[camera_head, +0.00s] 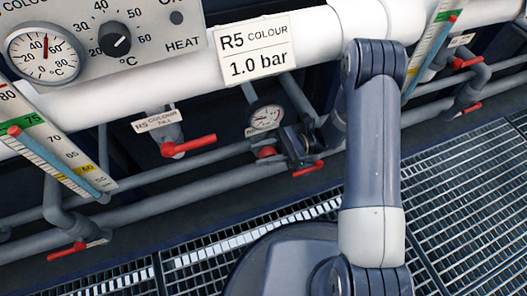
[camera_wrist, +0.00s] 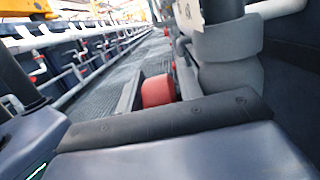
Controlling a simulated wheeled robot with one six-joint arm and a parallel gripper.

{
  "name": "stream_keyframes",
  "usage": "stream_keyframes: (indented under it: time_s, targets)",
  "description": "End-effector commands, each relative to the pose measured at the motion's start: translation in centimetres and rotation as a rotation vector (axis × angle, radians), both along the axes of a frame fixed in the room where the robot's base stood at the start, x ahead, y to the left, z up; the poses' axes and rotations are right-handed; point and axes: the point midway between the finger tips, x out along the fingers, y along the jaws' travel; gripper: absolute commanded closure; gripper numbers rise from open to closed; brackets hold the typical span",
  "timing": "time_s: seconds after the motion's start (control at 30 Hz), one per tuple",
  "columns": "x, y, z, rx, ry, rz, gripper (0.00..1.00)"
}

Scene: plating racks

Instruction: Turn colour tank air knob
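The red air knob (camera_head: 266,152) sits on the pipework just below a round pressure gauge (camera_head: 265,118), under the sign "R5 COLOUR 1.0 bar" (camera_head: 254,50). My gripper (camera_head: 297,145) is small and dark in the head view, close to the right of the knob; whether it touches cannot be told. A red cylinder, which looks like the knob (camera_wrist: 158,90), shows in the wrist view just beyond the dark edge of my gripper. The fingertips are not clear in either view, so I cannot tell their opening.
Red valve levers hang nearby, one at left (camera_head: 188,146) and one just below my gripper (camera_head: 308,168). A heat panel (camera_head: 120,35) is at upper left. Grey pipes (camera_head: 150,205) run behind; a grated floor (camera_head: 470,190) lies at right.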

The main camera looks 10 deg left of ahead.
Motion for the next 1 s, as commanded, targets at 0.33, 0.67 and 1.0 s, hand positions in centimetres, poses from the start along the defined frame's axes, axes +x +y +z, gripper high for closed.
stream_keyframes:
  time_s: [0.33, 0.67, 1.0]
  targets:
    - [1.7, -2.6, -0.3, 0.000, 0.000, -0.005, 0.65]
    - [3.8, -6.1, -1.1, 0.000, 0.002, -0.001, 0.65]
    - [3.9, -6.3, -1.2, -0.001, -0.001, 0.000, 0.65]
